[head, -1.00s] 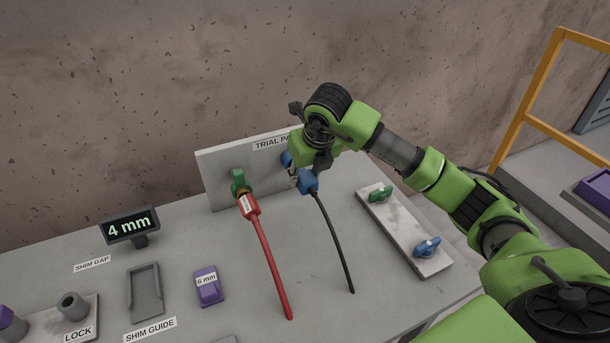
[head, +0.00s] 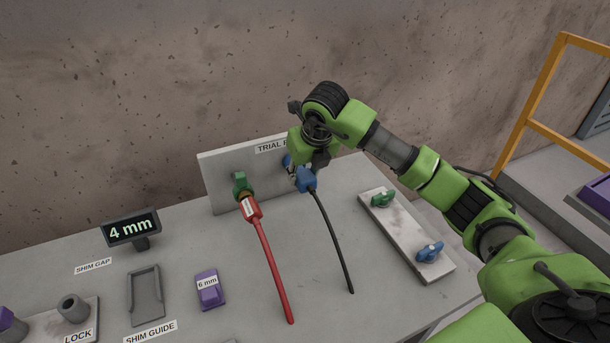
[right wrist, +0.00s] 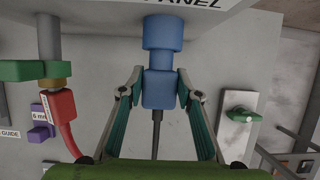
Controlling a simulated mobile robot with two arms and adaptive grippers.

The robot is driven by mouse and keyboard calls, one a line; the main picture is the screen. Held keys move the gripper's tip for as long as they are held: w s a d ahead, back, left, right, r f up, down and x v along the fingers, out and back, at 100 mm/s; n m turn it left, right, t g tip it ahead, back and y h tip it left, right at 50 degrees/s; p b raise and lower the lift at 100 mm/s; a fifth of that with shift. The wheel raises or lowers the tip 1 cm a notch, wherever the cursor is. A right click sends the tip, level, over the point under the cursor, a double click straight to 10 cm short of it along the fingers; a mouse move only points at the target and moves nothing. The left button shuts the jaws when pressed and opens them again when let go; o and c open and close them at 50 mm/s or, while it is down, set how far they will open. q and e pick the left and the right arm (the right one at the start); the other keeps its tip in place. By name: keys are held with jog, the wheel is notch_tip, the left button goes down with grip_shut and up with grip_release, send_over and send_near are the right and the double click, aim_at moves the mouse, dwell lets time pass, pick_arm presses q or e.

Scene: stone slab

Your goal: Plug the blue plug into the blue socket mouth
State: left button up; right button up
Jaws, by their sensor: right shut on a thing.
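The blue plug (head: 306,181) has a black cable hanging down across the table. My right gripper (right wrist: 162,88) is shut on the blue plug, which also shows between its fingers in the right wrist view (right wrist: 158,92). The blue socket (head: 287,161) is on the trial panel (head: 219,188), partly hidden behind my right gripper in the head view. In the right wrist view the blue socket (right wrist: 163,32) is straight ahead of the plug. The plug's narrower nose meets the socket's mouth there; I cannot tell how deep it sits. My left gripper is out of view.
A red plug (head: 251,210) with a red cable is at the green socket (head: 241,185), left of the blue one. A pale board (head: 405,235) with green and blue knobs lies to the right. A purple 6 mm block (head: 209,290) and the shim guide (head: 145,294) are at the front left.

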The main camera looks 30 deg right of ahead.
aim_at(308, 180)
jog(key=shift+w, duration=1.05)
jog(key=o, duration=1.3)
jog(key=shift+c, duration=0.2)
jog(key=v, duration=1.2)
jog(key=shift+d+r, duration=0.1)
